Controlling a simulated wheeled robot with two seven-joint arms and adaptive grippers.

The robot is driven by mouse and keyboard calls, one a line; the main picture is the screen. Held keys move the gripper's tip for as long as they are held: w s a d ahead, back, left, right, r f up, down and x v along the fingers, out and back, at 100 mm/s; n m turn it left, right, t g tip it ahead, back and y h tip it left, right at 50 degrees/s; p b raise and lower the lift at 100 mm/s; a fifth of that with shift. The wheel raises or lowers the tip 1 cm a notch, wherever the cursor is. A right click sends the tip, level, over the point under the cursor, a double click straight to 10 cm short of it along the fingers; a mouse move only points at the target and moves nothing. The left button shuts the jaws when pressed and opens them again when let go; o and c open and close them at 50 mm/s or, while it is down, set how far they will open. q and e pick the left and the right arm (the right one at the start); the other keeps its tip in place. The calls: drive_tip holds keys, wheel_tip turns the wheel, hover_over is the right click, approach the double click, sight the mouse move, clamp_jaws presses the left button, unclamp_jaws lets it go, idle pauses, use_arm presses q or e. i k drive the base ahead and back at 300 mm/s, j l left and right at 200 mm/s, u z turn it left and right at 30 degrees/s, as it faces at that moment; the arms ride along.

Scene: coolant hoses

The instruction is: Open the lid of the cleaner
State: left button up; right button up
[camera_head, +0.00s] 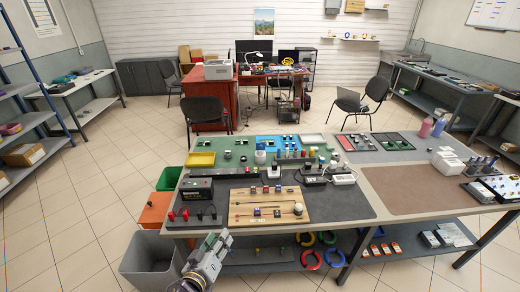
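No lidded cleaner can be picked out with certainty at this size. A dark box (197,188) stands at the left end of the near table's dark mat, and a small white and grey cylinder (260,156) stands on the green board. I cannot tell whether either is the cleaner. My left gripper (216,241) is at the bottom, in front of the table's near edge, below the dark box and apart from it. Its fingers are too small to tell open from shut. I see nothing held in it. My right gripper is not in view.
The near table (372,204) carries a wooden board (268,214) with small parts, a green board (229,146) and a yellow tray (200,160). A grey bin (150,263), an orange bin (152,219) and a green bin (169,178) stand at its left. The brown mat (410,183) is mostly clear.

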sight(259, 146)
drive_tip(key=i+l, duration=0.2)
drive_tip(key=i, duration=0.3)
drive_tip(key=i+l, duration=0.25)
drive_tip(key=i, duration=0.2)
drive_tip(key=i+l, duration=0.2)
drive_tip(key=i, duration=0.3)
